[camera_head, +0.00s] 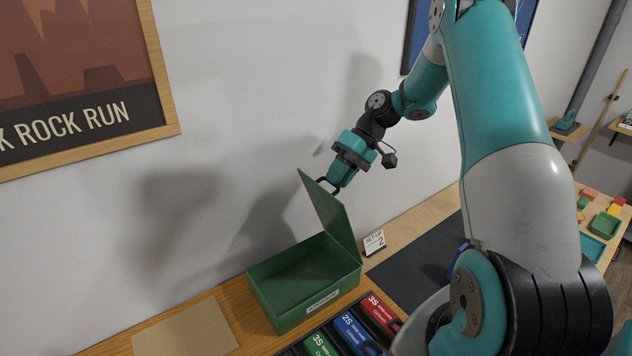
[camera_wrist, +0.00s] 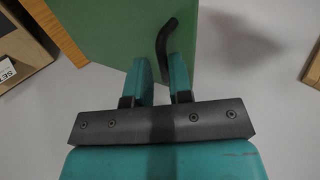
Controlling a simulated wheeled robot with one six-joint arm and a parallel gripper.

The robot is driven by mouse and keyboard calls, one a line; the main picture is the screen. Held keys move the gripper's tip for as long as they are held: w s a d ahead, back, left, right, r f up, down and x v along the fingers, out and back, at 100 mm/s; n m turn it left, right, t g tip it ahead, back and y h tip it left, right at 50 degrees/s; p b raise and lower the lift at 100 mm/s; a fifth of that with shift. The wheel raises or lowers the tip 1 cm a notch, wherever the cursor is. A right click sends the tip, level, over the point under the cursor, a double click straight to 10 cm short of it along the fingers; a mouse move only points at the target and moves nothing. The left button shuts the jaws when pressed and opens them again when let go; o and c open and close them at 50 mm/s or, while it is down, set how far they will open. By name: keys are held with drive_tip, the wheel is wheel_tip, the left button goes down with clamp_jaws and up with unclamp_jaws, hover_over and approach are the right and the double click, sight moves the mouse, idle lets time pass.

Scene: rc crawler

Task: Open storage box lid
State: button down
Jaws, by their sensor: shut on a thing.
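The green storage box (camera_head: 342,285) stands on the wooden bench against the wall, with a pale label on its front. Its lid (camera_head: 332,217) is swung up, standing steeply tilted at the box's right end, and the inside of the box shows and looks empty. My gripper (camera_head: 331,184) is at the raised top edge of the lid. In the wrist view my gripper (camera_wrist: 160,72) has its two teal fingers around the dark bent handle (camera_wrist: 164,36), beside the green lid face (camera_wrist: 110,30). The handle's lower part is hidden between the fingers.
Red (camera_head: 380,311), blue (camera_head: 354,332) and green (camera_head: 320,346) packs lie in front of the box. A small setup card (camera_head: 374,243) stands right of the lid, near a dark mat (camera_head: 415,265). A tan board (camera_head: 185,330) lies left. The wall is close behind.

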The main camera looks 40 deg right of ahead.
drive_tip(key=d+f+y+p, duration=0.1)
drive_tip(key=d+p, duration=0.2)
drive_tip(key=d, duration=0.2)
drive_tip(key=shift+s+d+f+y, duration=0.2)
drive_tip(key=shift+d+f+y, duration=0.1)
drive_tip(key=shift+d+f, duration=0.1)
drive_tip(key=c, duration=1.2)
unclamp_jaws()
drive_tip(key=shift+w, duration=0.1)
drive_tip(key=shift+r, duration=0.15)
drive_tip(key=shift+d, duration=0.1)
drive_tip(key=shift+r, duration=0.1)
